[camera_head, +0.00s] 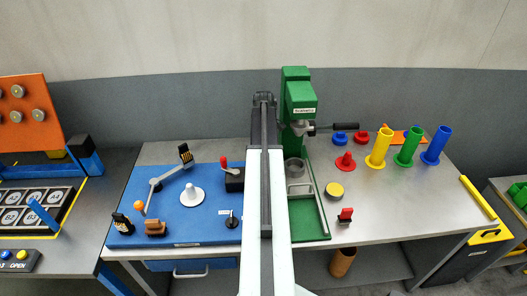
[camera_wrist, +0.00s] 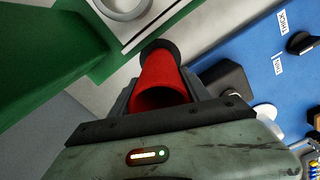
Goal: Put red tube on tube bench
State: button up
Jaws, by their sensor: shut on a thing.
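My gripper (camera_wrist: 163,92) is shut on a red tube (camera_wrist: 160,72) in the wrist view. The tube's open end faces the camera, and a dark ring shows at its far end. In the head view my gripper (camera_head: 264,99) is at the far end of my outstretched arm, just left of the green machine; the red tube cannot be made out there. Yellow (camera_head: 380,148), green (camera_head: 408,147) and blue (camera_head: 436,148) tubes stand upright on the grey bench (camera_head: 390,205) at the right.
The green machine (camera_head: 297,95) with its green base tray (camera_head: 309,226) stands close to the arm's right. A red knobbed piece (camera_head: 345,162), a yellow disc (camera_head: 334,191) and a red-black clip (camera_head: 345,215) lie on the bench. A blue mat (camera_head: 185,222) with tools lies left.

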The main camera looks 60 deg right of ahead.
jog(key=shift+f+b, duration=0.3)
jog(key=o, duration=1.6)
jog(key=shift+r, duration=0.15)
notch_tip(320, 180, up, 8)
jog(key=p, duration=0.8)
jog(key=shift+f, duration=0.2)
notch_tip(320, 180, up, 6)
jog(key=p, duration=0.6)
